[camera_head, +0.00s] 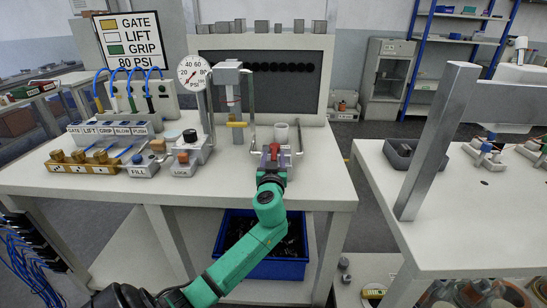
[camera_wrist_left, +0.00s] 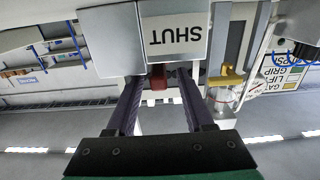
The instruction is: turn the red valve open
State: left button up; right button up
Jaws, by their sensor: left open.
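The red valve (camera_head: 274,150) is at the front of the fixture on the left table. In the wrist view the red valve (camera_wrist_left: 158,77) shows between my finger ends, just below an upside-down label (camera_wrist_left: 172,36) reading SHUT. My left gripper (camera_head: 272,162) reaches it from the front on the green arm. In the wrist view its two dark fingers (camera_wrist_left: 160,90) are apart, one on each side of the red part, with gaps visible. I cannot tell whether either finger touches it. The lower part of the valve is hidden by the gripper in the head view. My right gripper is not in view.
A pressure gauge (camera_head: 194,74) and a grey column (camera_head: 232,95) rise behind. FILL and LOCK blocks (camera_head: 184,160) stand to the left. A blue bin (camera_head: 232,262) is below. The tabletop right of the valve is clear.

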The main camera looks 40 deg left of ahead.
pick_arm(q)
grip_shut()
dwell(1.3)
